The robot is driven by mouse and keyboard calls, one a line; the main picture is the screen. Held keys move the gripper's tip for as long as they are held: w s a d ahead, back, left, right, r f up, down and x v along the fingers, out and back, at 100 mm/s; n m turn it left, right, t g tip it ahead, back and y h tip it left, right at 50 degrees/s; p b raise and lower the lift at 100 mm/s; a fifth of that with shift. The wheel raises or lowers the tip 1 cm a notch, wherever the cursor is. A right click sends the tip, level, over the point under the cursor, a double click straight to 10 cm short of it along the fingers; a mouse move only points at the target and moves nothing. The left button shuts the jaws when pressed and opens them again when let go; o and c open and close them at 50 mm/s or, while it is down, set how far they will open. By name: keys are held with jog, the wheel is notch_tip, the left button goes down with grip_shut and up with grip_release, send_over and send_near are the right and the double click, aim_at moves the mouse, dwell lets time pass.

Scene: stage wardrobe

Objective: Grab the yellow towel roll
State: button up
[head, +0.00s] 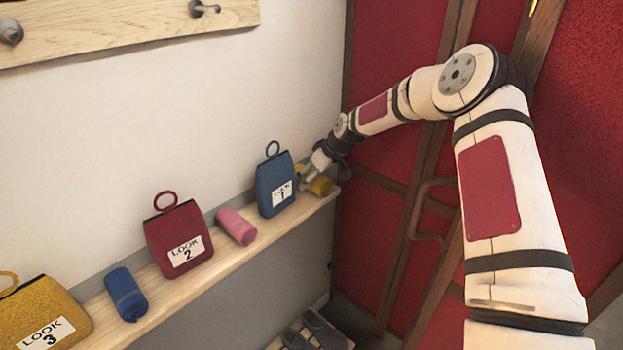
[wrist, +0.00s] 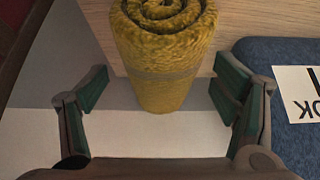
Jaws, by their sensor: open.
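The yellow towel roll (head: 320,185) lies at the far right end of the wooden shelf in the head view, partly hidden by my gripper (head: 312,176). In the wrist view the yellow towel roll (wrist: 163,50) shows its spiral end and a thin band around it. My gripper (wrist: 160,98) is open, with green-padded fingers to the left and right of the roll's lower end. I see gaps between the fingers and the roll on both sides; the right finger is nearer to it.
A blue "LOOK 1" bag (head: 275,185) stands just left of the roll and shows close to the right finger in the wrist view (wrist: 290,90). A pink roll (head: 236,226), red bag (head: 178,235), blue roll (head: 126,294) and yellow bag (head: 40,318) line the shelf (head: 205,262). Red panels (head: 395,240) stand at right.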

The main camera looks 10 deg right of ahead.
jog(key=shift+w+a+f, duration=0.15)
jog(key=shift+w+f, duration=0.15)
jog(key=shift+f, duration=0.25)
jog(key=c, duration=1.2)
jog(key=shift+r, duration=0.1)
jog(key=shift+c, duration=0.2)
